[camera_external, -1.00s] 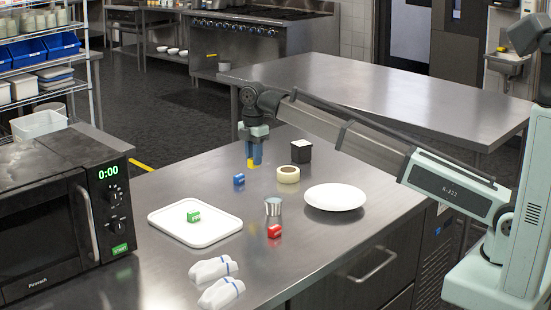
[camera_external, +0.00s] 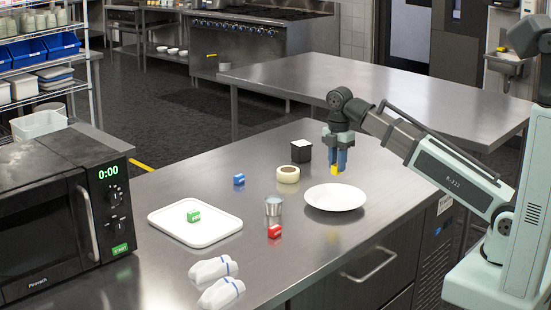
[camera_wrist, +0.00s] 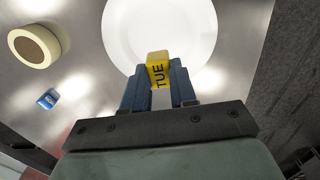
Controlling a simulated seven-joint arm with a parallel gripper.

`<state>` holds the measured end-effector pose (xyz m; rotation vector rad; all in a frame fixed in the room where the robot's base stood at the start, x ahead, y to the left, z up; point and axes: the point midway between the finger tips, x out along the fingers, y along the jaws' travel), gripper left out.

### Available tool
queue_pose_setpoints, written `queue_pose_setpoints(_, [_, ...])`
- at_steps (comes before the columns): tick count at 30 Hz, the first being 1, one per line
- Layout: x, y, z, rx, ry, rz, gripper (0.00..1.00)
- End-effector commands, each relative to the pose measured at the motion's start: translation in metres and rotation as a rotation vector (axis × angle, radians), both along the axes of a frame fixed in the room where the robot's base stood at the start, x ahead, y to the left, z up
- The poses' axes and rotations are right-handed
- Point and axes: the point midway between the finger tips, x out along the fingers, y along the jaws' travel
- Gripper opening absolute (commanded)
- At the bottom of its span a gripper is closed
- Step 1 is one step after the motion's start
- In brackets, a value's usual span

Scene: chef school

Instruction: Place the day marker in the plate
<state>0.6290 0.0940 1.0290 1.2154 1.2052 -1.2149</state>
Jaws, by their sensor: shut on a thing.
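My gripper (camera_external: 338,166) is shut on a yellow day marker (camera_external: 334,172) and holds it in the air above the white plate (camera_external: 322,205). In the wrist view the yellow marker (camera_wrist: 158,70) reads "TUE" and sits between my blue fingertips (camera_wrist: 159,83), with the plate (camera_wrist: 120,40) beneath and beyond it. A blue marker (camera_external: 239,179) and a red marker (camera_external: 274,231) lie on the steel counter. A green marker (camera_external: 193,216) lies on the white tray (camera_external: 170,235).
A roll of tape (camera_external: 288,174), a black box (camera_external: 301,151) and a metal cup (camera_external: 273,206) stand left of the plate.

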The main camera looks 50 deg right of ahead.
Motion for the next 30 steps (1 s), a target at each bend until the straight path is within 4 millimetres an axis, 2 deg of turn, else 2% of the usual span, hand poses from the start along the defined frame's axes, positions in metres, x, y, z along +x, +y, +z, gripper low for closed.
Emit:
queue_pose_setpoints(5, [0.000,0.000,-0.016,0.000,0.003,0.009,0.00])
queue_pose_setpoints(12, [0.000,0.000,-0.051,0.000,0.002,0.008,0.00])
queue_pose_setpoints(20, [0.001,0.000,-0.067,0.000,0.001,0.008,0.00])
queue_pose_setpoints(30, [0.000,0.000,-0.098,0.000,0.001,0.008,0.00])
